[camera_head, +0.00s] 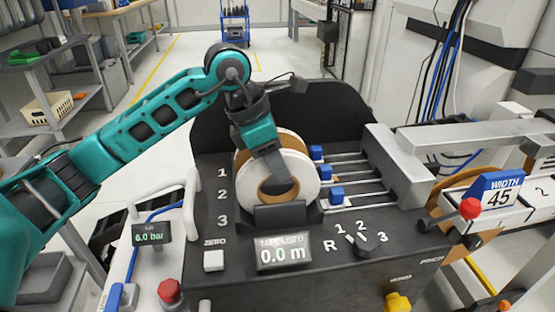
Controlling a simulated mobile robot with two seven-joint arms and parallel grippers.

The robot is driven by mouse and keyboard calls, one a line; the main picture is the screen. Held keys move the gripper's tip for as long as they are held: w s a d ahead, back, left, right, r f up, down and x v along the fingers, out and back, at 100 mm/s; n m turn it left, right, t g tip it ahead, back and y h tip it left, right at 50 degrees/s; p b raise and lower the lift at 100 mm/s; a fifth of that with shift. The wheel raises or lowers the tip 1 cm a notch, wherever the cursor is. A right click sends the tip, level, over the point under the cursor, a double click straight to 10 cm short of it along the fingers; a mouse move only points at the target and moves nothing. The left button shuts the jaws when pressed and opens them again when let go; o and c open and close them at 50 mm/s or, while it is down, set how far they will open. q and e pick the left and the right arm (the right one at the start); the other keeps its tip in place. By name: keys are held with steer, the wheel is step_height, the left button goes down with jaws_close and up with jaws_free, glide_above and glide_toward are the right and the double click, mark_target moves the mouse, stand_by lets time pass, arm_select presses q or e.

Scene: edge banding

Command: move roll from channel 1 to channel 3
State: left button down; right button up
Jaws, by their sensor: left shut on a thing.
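The roll (306,172) is a white-sided disc with a tan edge and a tan core, standing upright on the dark machine (232,260). My left gripper (281,183) reaches down over it from above, shut on the roll near its core. Labels 1, 2 and 3 (223,196) run down the left of the machine, with 1 farthest back. The roll stands to the right of labels 1 and 2; its lower part is hidden behind a dark block (279,217), so I cannot tell its exact channel or whether it is lifted. My right gripper is out of view.
Blue blocks (337,195) sit on metal rods right of the roll, by a grey housing (398,165). A black panel (330,110) rises behind. The display (284,251) reads 0.0 m, with a selector knob (364,245) beside it.

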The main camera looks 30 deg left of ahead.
arm_select(q)
steer(key=c, duration=0.8)
jaws_free()
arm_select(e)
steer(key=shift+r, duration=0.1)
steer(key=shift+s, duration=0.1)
arm_select(q)
steer(key=shift+r+p, duration=0.55)
steer(key=shift+r, duration=0.05)
steer(key=p+v, duration=0.1)
steer(key=v, duration=1)
steer(key=shift+s+a+r, duration=0.1)
steer(key=shift+a+r, duration=0.05)
steer(key=shift+r, duration=0.1)
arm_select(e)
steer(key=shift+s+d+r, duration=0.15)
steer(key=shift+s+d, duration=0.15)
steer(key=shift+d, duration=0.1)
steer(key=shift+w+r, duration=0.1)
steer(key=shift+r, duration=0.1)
